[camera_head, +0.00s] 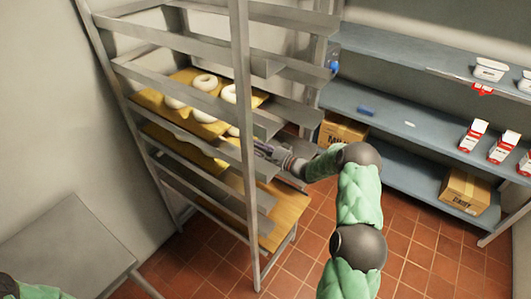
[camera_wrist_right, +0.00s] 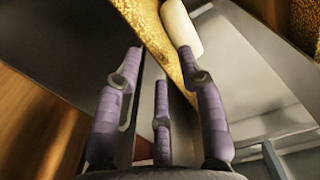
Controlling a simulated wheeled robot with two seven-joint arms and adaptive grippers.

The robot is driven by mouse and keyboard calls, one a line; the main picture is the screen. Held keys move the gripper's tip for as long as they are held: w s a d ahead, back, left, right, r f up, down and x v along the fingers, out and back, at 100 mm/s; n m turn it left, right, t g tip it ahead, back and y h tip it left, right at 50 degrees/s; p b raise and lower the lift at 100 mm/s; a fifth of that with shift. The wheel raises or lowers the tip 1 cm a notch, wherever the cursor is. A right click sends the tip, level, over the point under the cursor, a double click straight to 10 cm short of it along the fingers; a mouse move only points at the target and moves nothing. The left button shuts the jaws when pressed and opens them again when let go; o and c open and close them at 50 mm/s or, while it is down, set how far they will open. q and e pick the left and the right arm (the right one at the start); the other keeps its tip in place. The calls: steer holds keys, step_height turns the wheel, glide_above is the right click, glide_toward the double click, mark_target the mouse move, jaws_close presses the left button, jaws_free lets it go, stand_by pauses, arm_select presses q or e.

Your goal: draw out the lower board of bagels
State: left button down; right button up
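The upper board (camera_head: 150,101) carries several pale bagels (camera_head: 204,82). The lower board (camera_head: 160,136) sits just below, mostly hidden by the rack rails and the upper board; bagels on it cannot be made out in the head view. My right gripper (camera_head: 266,150) reaches into the rack from the right, near the lower board's height. In the right wrist view its fingers (camera_wrist_right: 160,85) are spread apart, with a yellow board edge (camera_wrist_right: 168,52) and a pale rounded piece ahead between them. Contact cannot be told. My left gripper is out of view.
Rack posts and rails stand close around my right gripper. A bare wooden surface (camera_head: 285,208) lies low in the rack. Blue-grey shelves (camera_head: 400,125) with boxes stand at the right. A grey table (camera_head: 65,245) is at the lower left. Tiled floor (camera_head: 320,260) is clear before the rack.

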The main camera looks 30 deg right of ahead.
steer(key=shift+b+x, duration=0.3)
steer(key=shift+x, duration=2.35)
steer(key=shift+d, duration=0.1)
jaws_close()
steer(key=shift+r, duration=0.1)
